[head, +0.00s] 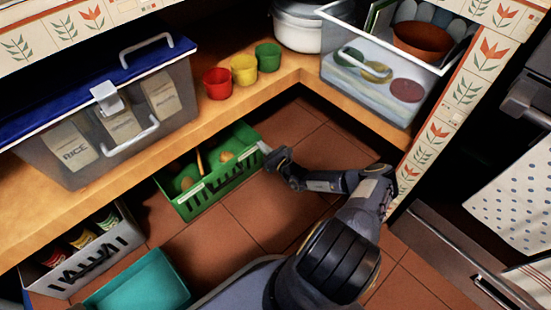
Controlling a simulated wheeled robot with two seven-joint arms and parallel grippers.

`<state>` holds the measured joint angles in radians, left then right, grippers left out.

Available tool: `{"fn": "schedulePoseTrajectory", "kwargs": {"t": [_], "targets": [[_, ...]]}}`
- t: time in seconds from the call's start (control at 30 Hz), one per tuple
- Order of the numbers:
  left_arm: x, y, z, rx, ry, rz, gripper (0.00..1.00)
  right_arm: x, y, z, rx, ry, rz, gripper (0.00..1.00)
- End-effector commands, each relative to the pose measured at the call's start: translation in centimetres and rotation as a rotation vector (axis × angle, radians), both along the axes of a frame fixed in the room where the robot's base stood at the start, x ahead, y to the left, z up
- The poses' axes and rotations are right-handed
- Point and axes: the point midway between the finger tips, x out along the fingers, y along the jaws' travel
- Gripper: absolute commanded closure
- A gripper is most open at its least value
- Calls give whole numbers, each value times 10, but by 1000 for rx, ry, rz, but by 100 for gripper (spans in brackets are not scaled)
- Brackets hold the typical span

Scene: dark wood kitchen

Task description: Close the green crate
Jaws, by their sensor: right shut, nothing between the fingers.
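The green crate (222,184) sits on the tiled floor at the middle left, jutting partly out from under the wooden shelf. It is open on top, with slatted walls, a pale strip along its front rim, and orange and brownish food inside. Its back part is hidden under the shelf. My right arm reaches in from the bottom right. My right gripper (265,148) is shut and empty at the crate's right front corner; I cannot tell whether it touches the crate. My left gripper is not in view.
On the shelf are a blue-lidded clear box (125,125), small coloured cups (244,69) and a clear bin (385,88). The floor (255,215) before the green crate is clear.

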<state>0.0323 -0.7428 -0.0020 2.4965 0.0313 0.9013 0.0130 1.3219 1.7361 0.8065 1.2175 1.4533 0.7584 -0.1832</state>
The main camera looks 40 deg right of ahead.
Motion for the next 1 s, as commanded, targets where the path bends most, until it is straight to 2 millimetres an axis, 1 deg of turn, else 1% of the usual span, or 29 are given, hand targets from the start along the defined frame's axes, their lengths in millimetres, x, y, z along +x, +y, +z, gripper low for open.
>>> {"fn": "schedulePoseTrajectory", "kwargs": {"t": [0.03,0.1,0.2,0.33,0.6,1.0], "targets": [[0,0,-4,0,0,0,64,11,2,-2,-1,-1,2,100],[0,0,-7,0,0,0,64,22,3,-2,-2,-1,2,100],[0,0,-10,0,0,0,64,35,3,-1,-2,-1,1,100],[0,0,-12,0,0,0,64,46,4,-1,0,0,0,100],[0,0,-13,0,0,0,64,54,3,1,-1,1,-3,100],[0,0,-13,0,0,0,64,55,0,2,-2,1,-5,100]]}}
